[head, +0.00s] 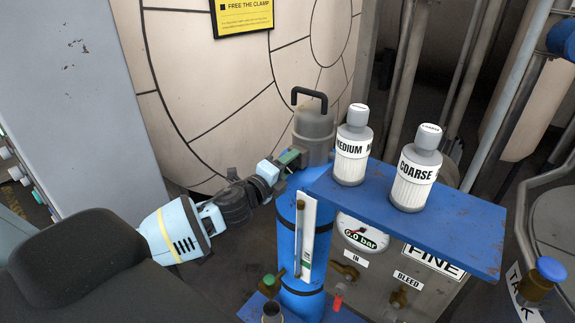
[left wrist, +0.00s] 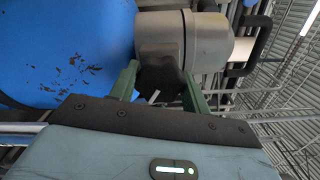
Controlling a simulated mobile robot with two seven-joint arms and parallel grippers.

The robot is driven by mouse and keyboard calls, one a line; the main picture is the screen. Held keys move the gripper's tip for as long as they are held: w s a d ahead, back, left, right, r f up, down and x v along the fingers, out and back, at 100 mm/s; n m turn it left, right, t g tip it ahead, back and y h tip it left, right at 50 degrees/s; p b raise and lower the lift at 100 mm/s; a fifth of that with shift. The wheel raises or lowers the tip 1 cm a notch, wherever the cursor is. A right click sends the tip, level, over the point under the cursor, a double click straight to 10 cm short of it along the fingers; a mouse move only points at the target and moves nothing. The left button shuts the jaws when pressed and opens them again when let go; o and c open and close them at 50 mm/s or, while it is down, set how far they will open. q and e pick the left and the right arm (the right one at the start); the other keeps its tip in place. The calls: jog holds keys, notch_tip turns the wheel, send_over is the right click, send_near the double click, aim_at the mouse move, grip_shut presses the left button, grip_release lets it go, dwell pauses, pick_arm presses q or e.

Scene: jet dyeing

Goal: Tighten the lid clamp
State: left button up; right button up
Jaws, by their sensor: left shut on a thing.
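The lid clamp shows in the left wrist view as a dark knob (left wrist: 160,80) at the side of the grey lid (left wrist: 190,38). In the head view, the grey lid (head: 314,125) with its black handle (head: 310,92) sits on top of the blue vessel (head: 290,230). My left gripper (head: 291,157) is at the lid's left side, with its green fingers on both sides of the knob, shut on it. The fingers also show in the left wrist view (left wrist: 160,84). The knob is hidden in the head view. My right gripper is not in view.
A blue shelf (head: 470,235) juts out right of the lid, holding the MEDIUM bottle (head: 352,150) and the COARSE bottle (head: 414,175). A gauge (head: 361,232) reading 0.0 bar sits below it.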

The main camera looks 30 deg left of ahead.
pick_arm(q)
jog(key=o, duration=1)
jog(key=s, duration=0.7)
jog(key=shift+s+a, duration=0.35)
jog(key=shift+s, duration=0.05)
